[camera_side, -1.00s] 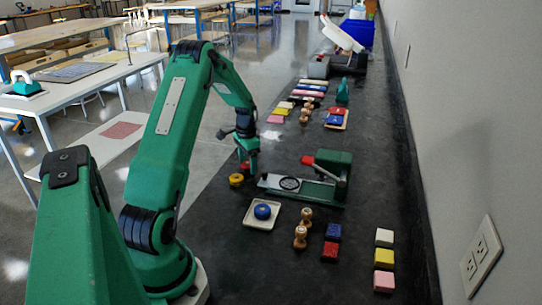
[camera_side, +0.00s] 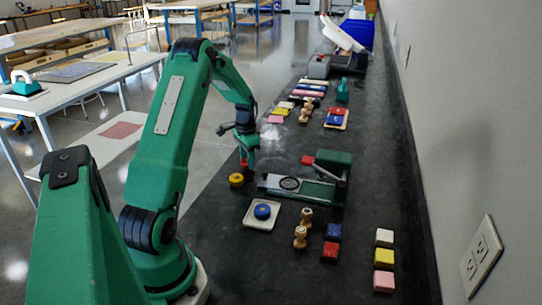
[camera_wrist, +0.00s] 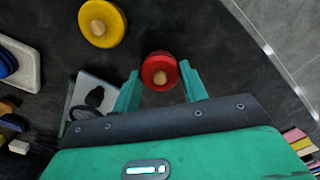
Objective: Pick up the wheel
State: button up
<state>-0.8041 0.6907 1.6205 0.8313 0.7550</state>
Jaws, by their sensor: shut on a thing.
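A red wheel (camera_wrist: 160,72) with a pale wooden hub sits between the two green fingertips of my gripper (camera_wrist: 158,86) in the wrist view. My gripper is shut on it. In the side view the red wheel (camera_side: 244,163) shows at the tip of my gripper (camera_side: 247,160), over the far-left part of the dark counter. A yellow wheel (camera_side: 236,180) lies on the counter just in front of it; it also shows at the top of the wrist view (camera_wrist: 102,23). A blue wheel (camera_side: 262,211) lies on a white tray (camera_side: 251,222).
A green and grey machine (camera_side: 333,162) stands right of my gripper, close by. Wooden pegs (camera_side: 300,237) and coloured blocks (camera_side: 384,257) stand nearer. More blocks and a green tool (camera_side: 342,91) lie farther back. The counter's left edge is close to the yellow wheel.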

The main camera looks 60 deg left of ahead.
notch_tip(320, 180, up, 2)
jog(key=shift+r, duration=0.25)
jog(key=w+d+r, duration=0.3)
jog(key=d+r, duration=0.4)
jog(key=d, duration=0.4)
jog(key=shift+d, duration=0.15)
jog(key=shift+r, duration=0.1)
jog(key=w+d+f, duration=0.2)
jog(key=w+d, duration=0.2)
jog(key=shift+w+f, duration=0.15)
jog(key=shift+w, duration=0.25)
jog(key=shift+d+f, duration=0.1)
jog(key=shift+f, duration=0.1)
jog(key=shift+f, duration=2.7)
jog(key=shift+f, duration=0.6)
